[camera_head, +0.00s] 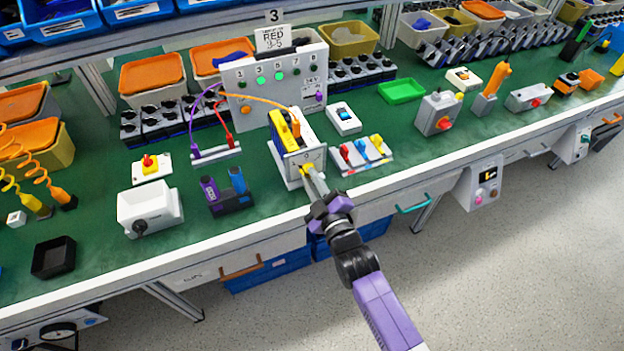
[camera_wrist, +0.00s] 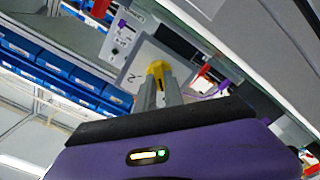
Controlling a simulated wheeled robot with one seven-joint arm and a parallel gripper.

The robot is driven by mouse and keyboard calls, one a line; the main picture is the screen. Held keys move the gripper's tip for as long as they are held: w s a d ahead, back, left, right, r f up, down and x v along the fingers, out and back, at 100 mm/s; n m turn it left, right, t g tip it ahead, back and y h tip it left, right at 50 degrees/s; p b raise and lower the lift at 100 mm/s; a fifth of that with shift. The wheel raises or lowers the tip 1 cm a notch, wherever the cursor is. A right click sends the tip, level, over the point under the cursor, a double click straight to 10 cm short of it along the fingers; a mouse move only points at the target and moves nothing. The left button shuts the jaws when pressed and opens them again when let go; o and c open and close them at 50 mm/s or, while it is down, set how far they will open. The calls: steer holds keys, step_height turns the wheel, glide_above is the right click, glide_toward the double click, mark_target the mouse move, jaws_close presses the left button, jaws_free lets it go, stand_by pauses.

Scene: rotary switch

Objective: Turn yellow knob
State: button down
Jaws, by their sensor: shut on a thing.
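The yellow knob (camera_wrist: 157,70) sits on the front plate of a small grey and white switch unit near the bench's front edge. In the wrist view my gripper (camera_wrist: 158,82) is shut on the yellow knob, one finger on each side. In the head view the yellow knob (camera_head: 305,169) shows only partly at the tip of my gripper (camera_head: 312,180), which reaches in from the front right. The switch unit's front plate (camera_head: 313,157) faces my gripper. The far side of the knob is hidden.
A panel with indicator lights (camera_head: 270,82) stands behind the switch unit. A purple and blue tool holder (camera_head: 231,196) is at left. A block with coloured levers (camera_head: 362,153) is close at right. A white box with a black knob (camera_head: 150,208) stands further left.

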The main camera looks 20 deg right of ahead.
steer(key=c, duration=1.4)
jaws_free()
steer(key=shift+c, duration=0.2)
steer(key=shift+s, duration=0.15)
steer(key=s, duration=0.7)
steer(key=shift+s+b, duration=0.3)
steer(key=shift+b, duration=0.05)
